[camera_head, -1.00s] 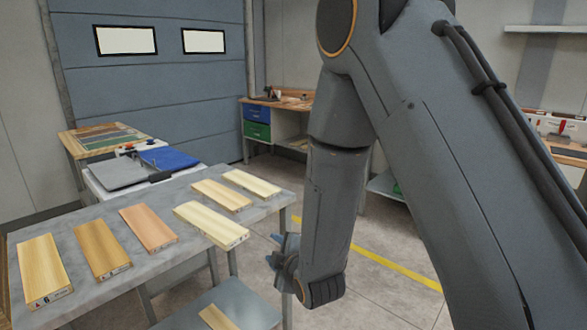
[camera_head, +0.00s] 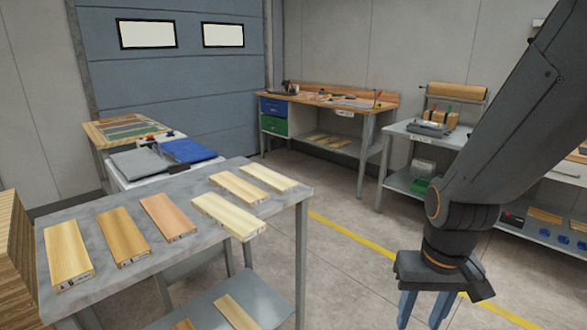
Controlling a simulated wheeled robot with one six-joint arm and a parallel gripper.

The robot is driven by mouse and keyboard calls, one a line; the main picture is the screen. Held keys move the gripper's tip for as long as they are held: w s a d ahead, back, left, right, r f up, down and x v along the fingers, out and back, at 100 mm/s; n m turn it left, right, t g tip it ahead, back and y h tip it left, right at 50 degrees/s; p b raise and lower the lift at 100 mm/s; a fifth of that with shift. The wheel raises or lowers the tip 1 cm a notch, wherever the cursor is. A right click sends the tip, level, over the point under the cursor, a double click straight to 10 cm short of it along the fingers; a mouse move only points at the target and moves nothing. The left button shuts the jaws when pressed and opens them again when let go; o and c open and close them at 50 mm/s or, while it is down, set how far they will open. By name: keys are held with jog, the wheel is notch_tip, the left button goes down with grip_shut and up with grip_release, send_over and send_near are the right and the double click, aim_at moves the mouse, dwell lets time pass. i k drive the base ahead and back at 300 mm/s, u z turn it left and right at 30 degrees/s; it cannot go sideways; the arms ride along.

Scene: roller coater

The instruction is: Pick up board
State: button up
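Several wooden boards lie apart on the grey table (camera_head: 185,248) at the left. From left to right they are a pale yellow board (camera_head: 68,251), a tan board (camera_head: 122,236), a reddish board (camera_head: 167,217), a pale board (camera_head: 228,214) jutting over the front edge, and two light boards (camera_head: 238,188) (camera_head: 267,178) behind it. Labels show on some board ends. My gripper (camera_head: 425,314) is at the bottom right, pointing down over the floor, to the right of the table and clear of every board. Its two blue fingers are spread with nothing visible between them; their tips are near the picture's bottom edge.
A lower shelf (camera_head: 265,295) under the table holds more boards. A machine with a blue cover (camera_head: 188,151) stands behind the table. A workbench (camera_head: 325,100) and a shelved metal table (camera_head: 440,137) stand at the back. Stacked wood (camera_head: 14,250) is at the left edge. Floor between is open.

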aim_at(241, 225)
jog(key=u, duration=0.35)
jog(key=k, duration=0.5)
jog(key=u, duration=1)
jog(key=i, duration=0.75)
jog(key=z, duration=0.75)
jog(key=i, duration=0.75)
jog(key=z, duration=0.6)
